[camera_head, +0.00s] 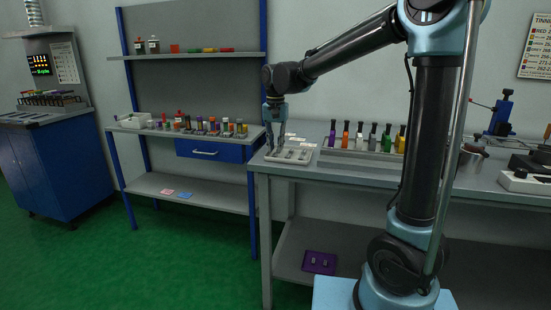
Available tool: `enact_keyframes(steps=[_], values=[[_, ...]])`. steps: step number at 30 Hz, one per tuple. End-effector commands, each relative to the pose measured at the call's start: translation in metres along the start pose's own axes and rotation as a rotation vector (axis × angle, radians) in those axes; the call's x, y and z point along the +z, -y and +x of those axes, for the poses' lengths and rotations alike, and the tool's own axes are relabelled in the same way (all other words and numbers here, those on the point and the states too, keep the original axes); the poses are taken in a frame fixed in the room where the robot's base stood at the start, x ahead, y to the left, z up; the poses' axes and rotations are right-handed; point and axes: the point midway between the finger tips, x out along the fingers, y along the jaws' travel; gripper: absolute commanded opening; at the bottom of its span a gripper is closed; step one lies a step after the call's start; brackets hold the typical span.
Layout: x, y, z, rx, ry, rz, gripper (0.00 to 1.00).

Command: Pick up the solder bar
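My gripper (276,146) points down over the left end of the right-hand bench, at a shallow light tray (286,162). Its two fingers look spread apart, with no held thing visible between them. Small grey bar-like pieces (296,154) lie in the tray, just right of the fingertips. They may be solder bars, but they are too small to tell for sure. The fingers hide part of the tray's left side. I cannot tell whether the fingertips touch anything.
A long rack (362,155) of several bottles with coloured labels stands right of the tray. A blue vise-like tool (500,118) is farther right. A shelf unit (192,56) with small jars stands left, across a gap. My arm hides part of the bench.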

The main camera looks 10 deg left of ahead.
Motion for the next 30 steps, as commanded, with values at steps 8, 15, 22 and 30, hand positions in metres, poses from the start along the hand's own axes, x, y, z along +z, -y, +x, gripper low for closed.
enact_keyframes(steps=[8, 15, 22, 30], values=[[0.0, 0.0, 0.021, 0.0, 0.0, 0.0, 0.18], [0.0, 0.0, 0.021, 0.0, 0.0, 0.0, 0.09], [0.0, 0.0, 0.02, 0.0, 0.0, 0.0, 0.0], [0.0, 0.0, 0.013, 0.0, 0.0, 0.0, 0.0]])
